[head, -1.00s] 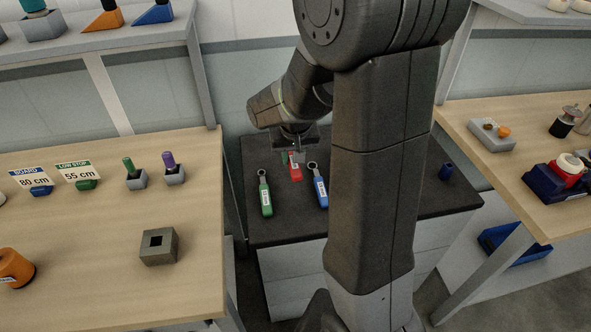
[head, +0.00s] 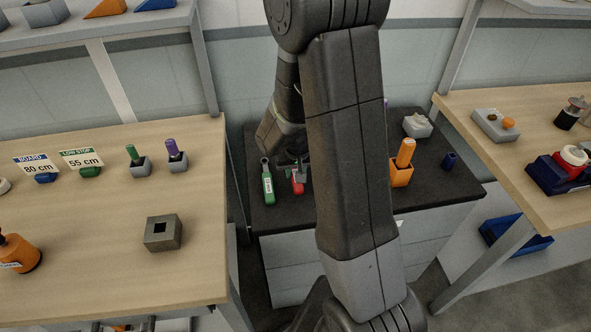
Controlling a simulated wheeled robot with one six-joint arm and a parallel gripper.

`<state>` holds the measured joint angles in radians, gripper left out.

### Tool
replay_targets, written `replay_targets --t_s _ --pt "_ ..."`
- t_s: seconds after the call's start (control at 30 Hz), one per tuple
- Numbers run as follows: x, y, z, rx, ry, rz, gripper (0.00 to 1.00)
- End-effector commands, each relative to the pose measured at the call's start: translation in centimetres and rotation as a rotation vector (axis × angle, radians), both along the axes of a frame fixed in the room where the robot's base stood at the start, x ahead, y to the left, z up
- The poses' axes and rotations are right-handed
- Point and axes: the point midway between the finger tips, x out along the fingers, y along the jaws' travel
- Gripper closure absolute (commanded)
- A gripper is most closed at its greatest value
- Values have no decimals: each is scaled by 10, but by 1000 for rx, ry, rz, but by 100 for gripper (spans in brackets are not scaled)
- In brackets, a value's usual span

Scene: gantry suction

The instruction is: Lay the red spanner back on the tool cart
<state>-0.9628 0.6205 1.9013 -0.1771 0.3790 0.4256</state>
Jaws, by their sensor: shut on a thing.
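The red spanner (head: 298,184) is over the left part of the tool cart's dark top (head: 442,190). My gripper (head: 294,167) is low over the cart and shut on the red spanner; my arm hides part of both. I cannot tell whether the spanner touches the cart top. A green spanner (head: 267,186) lies on the cart just left of the red one. The blue spanner seen earlier to the right is now mostly or fully hidden behind my arm.
An orange block with an orange-handled tool (head: 401,172), a grey holder (head: 417,126) and a dark blue cylinder (head: 449,160) stand on the cart's right side. Wooden benches flank the cart, left (head: 100,235) and right (head: 560,205). A blue bin (head: 515,240) sits below the right bench.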

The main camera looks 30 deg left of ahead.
Motion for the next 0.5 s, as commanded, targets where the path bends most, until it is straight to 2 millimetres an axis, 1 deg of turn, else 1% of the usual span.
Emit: replay_targets --t_s 0.17,0.2,0.27,0.3,0.5 --pt "0 0 -4 1 -1 0 100" --pt "0 0 -3 0 0 0 69" --pt "0 0 -3 0 0 0 57" --pt "0 0 -3 0 0 0 53" --pt "0 0 -3 0 0 0 53"
